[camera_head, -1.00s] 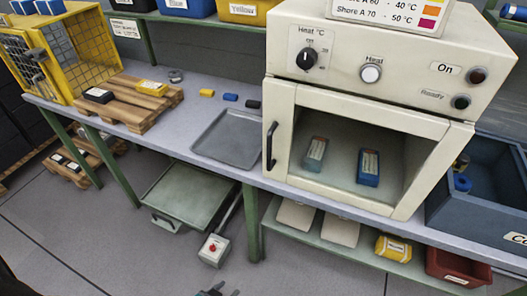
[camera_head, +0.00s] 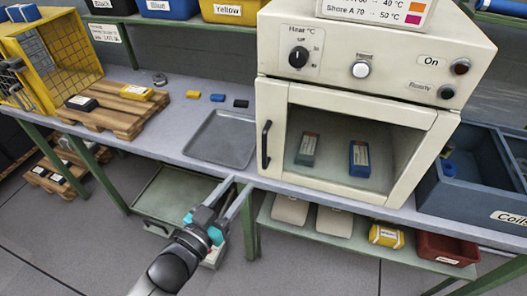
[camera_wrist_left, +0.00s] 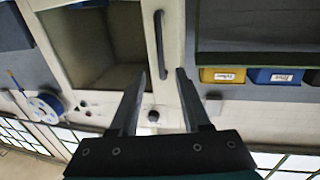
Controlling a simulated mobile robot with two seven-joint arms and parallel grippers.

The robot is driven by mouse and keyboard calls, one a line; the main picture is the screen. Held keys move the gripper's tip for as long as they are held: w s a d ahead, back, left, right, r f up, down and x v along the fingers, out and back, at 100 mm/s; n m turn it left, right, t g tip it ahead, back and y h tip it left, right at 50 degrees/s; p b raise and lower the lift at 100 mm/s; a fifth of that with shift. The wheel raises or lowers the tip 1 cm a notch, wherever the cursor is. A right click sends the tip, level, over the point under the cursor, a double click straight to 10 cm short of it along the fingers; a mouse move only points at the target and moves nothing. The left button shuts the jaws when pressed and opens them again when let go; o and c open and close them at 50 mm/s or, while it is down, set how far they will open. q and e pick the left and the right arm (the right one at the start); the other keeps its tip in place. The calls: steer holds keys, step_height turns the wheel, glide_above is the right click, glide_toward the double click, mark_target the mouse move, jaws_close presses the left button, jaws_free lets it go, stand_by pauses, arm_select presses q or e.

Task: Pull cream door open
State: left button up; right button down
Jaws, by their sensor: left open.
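The cream door (camera_head: 362,97) is on the front of the cream oven and looks closed. Its large window shows a grey block (camera_head: 307,149) and a blue block (camera_head: 359,158) inside. A dark vertical handle (camera_head: 266,145) is on the door's left side; it also shows in the left wrist view (camera_wrist_left: 160,45). My left gripper (camera_head: 241,184) is open and empty, below and left of the handle in the head view. In the left wrist view its fingers (camera_wrist_left: 160,75) stand apart with the handle lined up beyond the gap, not visibly touched. My right gripper is out of view.
A grey tray (camera_head: 222,138) lies on the bench left of the oven, beside a wooden pallet (camera_head: 110,112). A blue bin (camera_head: 470,190) stands right of the oven. A lower shelf (camera_head: 350,235) with a yellow block and a red bin runs below the bench.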

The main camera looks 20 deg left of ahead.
mark_target(263, 154)
arm_select(q)
steer(key=b+x, duration=0.1)
steer(key=x, duration=1.2)
steer(key=shift+f, duration=0.1)
steer(key=shift+c, duration=0.4)
jaws_close()
stand_by(0.7)
